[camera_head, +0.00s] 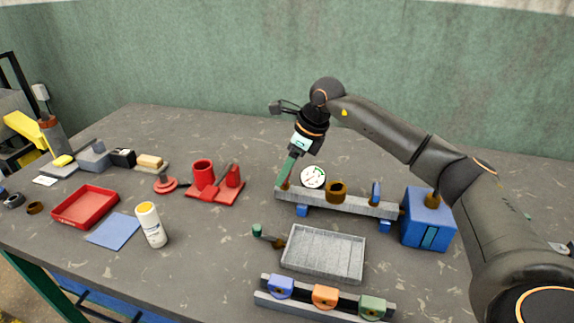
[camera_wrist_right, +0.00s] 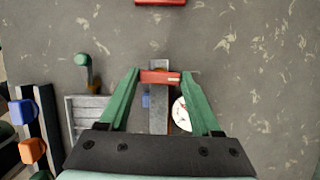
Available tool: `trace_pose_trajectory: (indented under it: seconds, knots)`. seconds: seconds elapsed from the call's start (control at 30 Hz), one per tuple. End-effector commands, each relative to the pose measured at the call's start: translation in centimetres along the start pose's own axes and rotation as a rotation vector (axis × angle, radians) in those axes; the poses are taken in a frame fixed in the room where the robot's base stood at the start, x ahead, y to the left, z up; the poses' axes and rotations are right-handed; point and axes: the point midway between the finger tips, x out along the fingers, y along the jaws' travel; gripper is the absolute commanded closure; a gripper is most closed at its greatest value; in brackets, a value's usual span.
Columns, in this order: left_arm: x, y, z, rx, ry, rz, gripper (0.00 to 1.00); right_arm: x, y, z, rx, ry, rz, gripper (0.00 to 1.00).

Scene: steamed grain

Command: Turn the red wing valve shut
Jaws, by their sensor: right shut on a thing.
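The red wing valve (camera_wrist_right: 160,77) lies between the fingertips of my right gripper (camera_wrist_right: 162,75) in the right wrist view, at the end of a grey rail (camera_wrist_right: 158,117). The green fingers are shut on it, one at each end. In the head view my right gripper (camera_head: 285,184) reaches down to the left end of the grey rail (camera_head: 345,203) and hides the red valve. A round white gauge (camera_head: 313,177), a brass fitting (camera_head: 336,191) and a blue wing handle (camera_head: 376,193) are on or beside the rail. My left gripper is out of view.
A blue box (camera_head: 428,220) stands at the rail's right end. A grey tray (camera_head: 323,254) and a rack with coloured blocks (camera_head: 325,296) are in front. Red stands (camera_head: 215,188), a white bottle (camera_head: 151,225) and a red tray (camera_head: 86,206) are to the left.

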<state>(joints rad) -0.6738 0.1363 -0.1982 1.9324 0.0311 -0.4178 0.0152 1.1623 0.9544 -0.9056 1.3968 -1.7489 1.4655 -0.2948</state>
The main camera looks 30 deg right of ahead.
Motion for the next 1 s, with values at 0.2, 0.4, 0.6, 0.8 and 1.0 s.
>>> trace_pose_trajectory:
  seconds: [0.2, 0.4, 0.6, 0.8, 1.0]
  knots:
    - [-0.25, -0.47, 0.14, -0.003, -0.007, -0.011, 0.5, -0.17, -0.14, 0.12, -0.065, -0.003, 0.023, 0.91]
    - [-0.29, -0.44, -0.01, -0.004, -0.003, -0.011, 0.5, -0.12, -0.16, 0.09, -0.087, -0.003, 0.031, 0.91]
    - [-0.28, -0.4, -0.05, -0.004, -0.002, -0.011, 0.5, -0.11, -0.14, 0.09, -0.09, -0.003, 0.032, 0.91]
    - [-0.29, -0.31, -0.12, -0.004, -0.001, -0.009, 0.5, -0.11, -0.13, 0.09, -0.089, -0.003, 0.032, 0.29]
    - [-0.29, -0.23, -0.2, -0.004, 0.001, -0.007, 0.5, -0.06, -0.1, 0.05, -0.088, -0.001, 0.033, 0.07]
